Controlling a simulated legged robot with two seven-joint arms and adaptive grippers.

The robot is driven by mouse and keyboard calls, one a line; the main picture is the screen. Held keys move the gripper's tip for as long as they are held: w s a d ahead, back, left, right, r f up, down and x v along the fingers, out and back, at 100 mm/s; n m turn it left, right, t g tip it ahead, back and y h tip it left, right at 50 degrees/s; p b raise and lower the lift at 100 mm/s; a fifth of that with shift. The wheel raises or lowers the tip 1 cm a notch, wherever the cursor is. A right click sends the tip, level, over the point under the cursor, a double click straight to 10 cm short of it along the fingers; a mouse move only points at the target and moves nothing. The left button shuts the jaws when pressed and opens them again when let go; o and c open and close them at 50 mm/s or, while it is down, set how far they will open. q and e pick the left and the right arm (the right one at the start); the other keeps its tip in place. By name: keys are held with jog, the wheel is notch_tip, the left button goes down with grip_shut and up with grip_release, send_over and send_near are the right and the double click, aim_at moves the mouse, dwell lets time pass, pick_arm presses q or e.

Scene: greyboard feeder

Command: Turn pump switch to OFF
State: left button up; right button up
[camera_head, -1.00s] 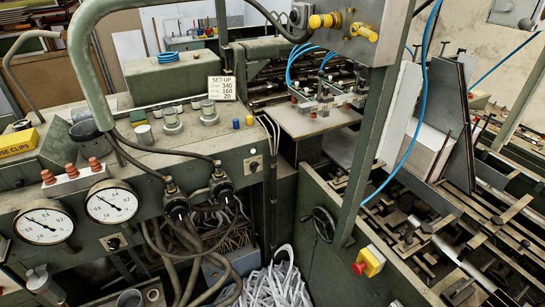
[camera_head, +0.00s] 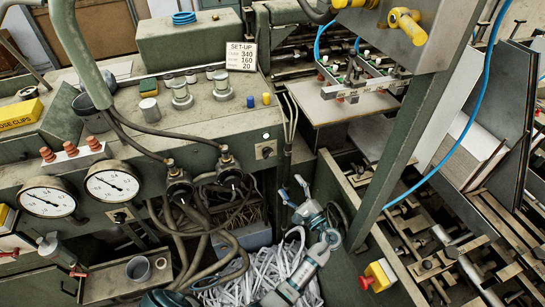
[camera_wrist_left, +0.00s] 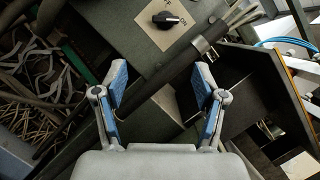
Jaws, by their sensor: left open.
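A black rotary switch knob (camera_wrist_left: 165,19) sits on a cream plate on a green panel, at the top of the left wrist view. "ON" reads beside it; I cannot tell its setting for certain. The same switch (camera_head: 266,151) appears small on the console's right front face in the head view. No label naming the pump is legible. My left gripper (camera_head: 292,190) is open and empty, below and right of this switch, apart from it. In the left wrist view its blue-padded fingers (camera_wrist_left: 160,85) are spread below the knob. My right gripper is not in view.
A second similar switch (camera_head: 119,216) is beside the gauges (camera_head: 112,186). A green post (camera_head: 405,130) stands right. A yellow box with a red button (camera_head: 378,275) is at lower right.

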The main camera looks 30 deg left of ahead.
aim_at(269, 155)
pick_arm(q)
jog(key=shift+g+y, duration=0.3)
jog(key=shift+y, duration=0.1)
jog(key=x, duration=0.3)
jog(key=r+p+x, duration=0.1)
jog(key=x, duration=0.3)
jog(key=p+x, duration=0.1)
jog(key=x, duration=0.3)
jog(key=shift+s+r, duration=0.25)
jog(key=shift+w+a+r, duration=0.15)
jog(key=shift+w+a, duration=0.1)
jog(key=shift+a, duration=0.35)
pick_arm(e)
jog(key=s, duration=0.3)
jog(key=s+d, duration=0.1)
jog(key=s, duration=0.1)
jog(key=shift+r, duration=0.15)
pick_arm(q)
jog(key=shift+a, duration=0.1)
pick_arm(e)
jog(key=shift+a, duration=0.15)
pick_arm(q)
jog(key=shift+a, duration=0.1)
jog(key=c, duration=1.1)
jog(key=shift+c, duration=0.2)
